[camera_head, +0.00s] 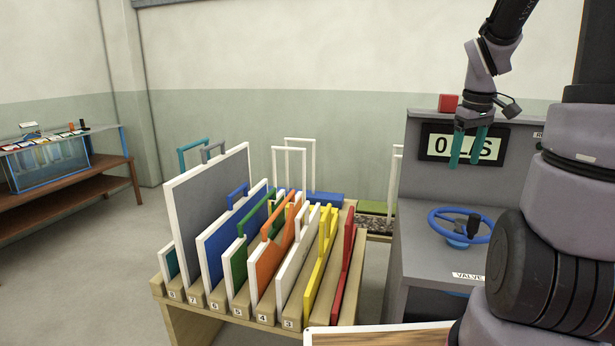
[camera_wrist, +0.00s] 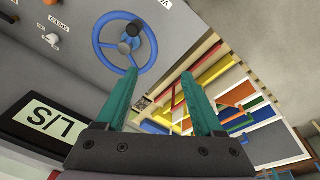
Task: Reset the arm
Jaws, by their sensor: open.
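My gripper (camera_head: 468,148) has two teal fingers and hangs pointing down in front of the grey console's display (camera_head: 436,143), high above the blue valve wheel (camera_head: 462,226). The fingers are apart with nothing between them. In the wrist view, my gripper (camera_wrist: 160,95) also shows open and empty, with the blue valve wheel (camera_wrist: 148,62) beyond the fingertips and the display (camera_wrist: 45,122) at lower left. Part of the display's text is hidden behind the fingers in the head view. My arm reaches in from the top right.
A wooden rack (camera_head: 178,290) with numbered slots holds several coloured panels with handles, left of the console (camera_head: 428,187). A red block (camera_head: 448,102) sits on the console's top. A glass tank (camera_head: 52,165) stands on a brown table at far left. Floor between is clear.

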